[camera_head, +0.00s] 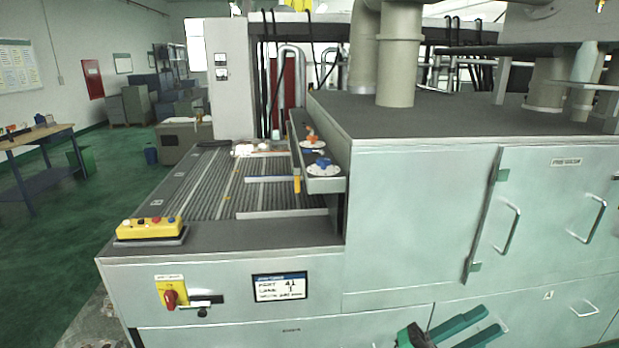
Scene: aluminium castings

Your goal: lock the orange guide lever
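The orange lever (311,132) sits on a round white plate, on a narrow grey shelf at the side of the large machine housing. It is small in view, and I cannot tell its exact angle or whether it is locked. A blue lever (322,162) sits on a similar white plate just nearer on the same shelf. My gripper (494,321), with green fingers, is at the bottom edge, in front of the lower cabinet doors. Its two fingers stand apart with nothing seen between them. It is well to the right of and below the levers, touching neither.
A ribbed conveyor bed (205,185) runs left of the shelf. A yellow button box (150,228) stands on its front ledge. A red rotary switch (171,297) and a label display (280,287) are on the front panel. Green floor (50,255) is open at left.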

